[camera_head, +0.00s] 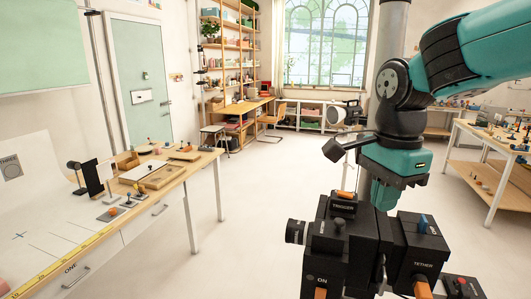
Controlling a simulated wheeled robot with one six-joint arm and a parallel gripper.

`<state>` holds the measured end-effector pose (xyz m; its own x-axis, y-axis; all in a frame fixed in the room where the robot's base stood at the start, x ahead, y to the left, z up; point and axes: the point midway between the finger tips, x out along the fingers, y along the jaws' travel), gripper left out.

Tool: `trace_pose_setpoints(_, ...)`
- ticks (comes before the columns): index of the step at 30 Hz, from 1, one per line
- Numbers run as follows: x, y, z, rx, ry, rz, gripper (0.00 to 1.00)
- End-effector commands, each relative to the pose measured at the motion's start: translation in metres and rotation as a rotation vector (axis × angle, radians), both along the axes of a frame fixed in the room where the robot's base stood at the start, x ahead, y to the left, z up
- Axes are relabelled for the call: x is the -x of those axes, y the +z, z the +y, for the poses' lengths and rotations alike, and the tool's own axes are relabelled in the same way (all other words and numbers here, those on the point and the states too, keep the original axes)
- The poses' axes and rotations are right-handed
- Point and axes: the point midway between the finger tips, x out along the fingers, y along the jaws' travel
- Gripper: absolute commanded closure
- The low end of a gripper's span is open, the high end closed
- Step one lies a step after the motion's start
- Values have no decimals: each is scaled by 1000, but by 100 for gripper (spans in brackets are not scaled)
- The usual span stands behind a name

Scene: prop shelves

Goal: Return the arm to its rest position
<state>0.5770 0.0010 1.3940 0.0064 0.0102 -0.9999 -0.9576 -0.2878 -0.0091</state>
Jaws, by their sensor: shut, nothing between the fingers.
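My teal and black arm (445,60) comes in from the upper right and bends down at a black joint. Its end, my gripper (384,194), points down at the right of the picture. My gripper is shut and holds nothing. Its lower part is hidden behind a black box-like unit (345,245) with knobs and orange parts. I cannot tell whether the two touch.
A workbench (205,162) with a wooden tray (160,177) and small props stands at the left. Another table (500,142) with small items stands at the right. Shelves, a desk and a chair (272,118) are at the back. The floor (255,225) between is clear.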

Motion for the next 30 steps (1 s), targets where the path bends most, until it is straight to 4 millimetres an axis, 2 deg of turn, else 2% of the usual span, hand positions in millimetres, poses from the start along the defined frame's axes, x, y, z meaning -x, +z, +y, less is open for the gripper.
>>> trace_pose_setpoints(8, 21, -27, 5, -32, 258, -16, 100)
trace_pose_setpoints(14, 47, -58, 10, -72, 563, -46, 100)
trace_pose_setpoints(20, 91, -104, 20, -135, 1018, -113, 100)
trace_pose_setpoints(24, 134, -146, 31, -190, 1435, -208, 100)
trace_pose_setpoints(27, 157, -165, 38, -215, 1664, -278, 100)
trace_pose_setpoints(30, 172, -175, 42, -229, 1802, -327, 100)
